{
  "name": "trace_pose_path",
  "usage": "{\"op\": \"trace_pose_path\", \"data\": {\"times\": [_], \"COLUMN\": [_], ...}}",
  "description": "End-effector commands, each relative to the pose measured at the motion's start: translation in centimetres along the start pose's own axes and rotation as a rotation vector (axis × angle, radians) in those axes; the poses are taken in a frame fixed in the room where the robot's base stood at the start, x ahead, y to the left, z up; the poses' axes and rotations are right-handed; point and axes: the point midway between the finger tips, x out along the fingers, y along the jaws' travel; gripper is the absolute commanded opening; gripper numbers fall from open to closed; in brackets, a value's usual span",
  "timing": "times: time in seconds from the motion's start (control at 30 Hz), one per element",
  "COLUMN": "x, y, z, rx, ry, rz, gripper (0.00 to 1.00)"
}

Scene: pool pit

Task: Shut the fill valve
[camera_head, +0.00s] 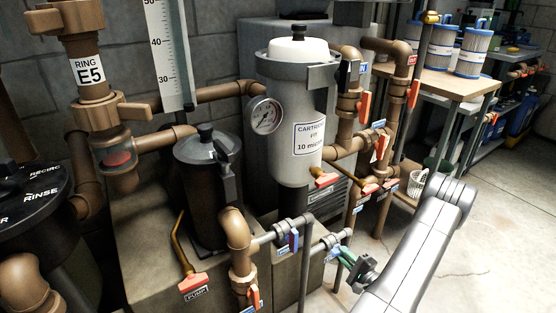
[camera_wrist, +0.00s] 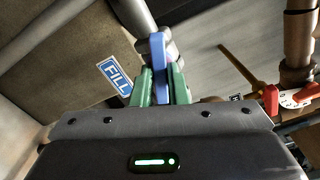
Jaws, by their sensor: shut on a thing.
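The fill valve has a blue lever handle (camera_wrist: 158,52) on a grey pipe (camera_wrist: 132,12), beside a blue-and-white FILL label (camera_wrist: 114,76). In the wrist view, my gripper (camera_wrist: 161,88) has its green fingers on either side of the lever and is shut on it. From this angle the lever points from the valve toward my gripper. In the head view, my gripper (camera_head: 348,258) is at the end of a short grey pipe with a valve (camera_head: 326,243), right of the concrete plinth. The lever is mostly hidden there by the fingers.
Brown pipes with red levers (camera_head: 365,104) rise behind. The cartridge filter housing (camera_head: 297,115) and pump (camera_head: 207,190) stand to the left. Open floor (camera_head: 500,235) lies on the right.

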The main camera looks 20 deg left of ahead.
Motion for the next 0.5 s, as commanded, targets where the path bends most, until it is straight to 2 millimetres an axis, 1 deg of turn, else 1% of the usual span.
{"op": "trace_pose_path", "data": {"times": [0.5], "x": [-0.02], "y": [0.04], "z": [0.02], "rx": [0.593], "ry": [0.000], "rz": [0.001], "gripper": [0.00]}}
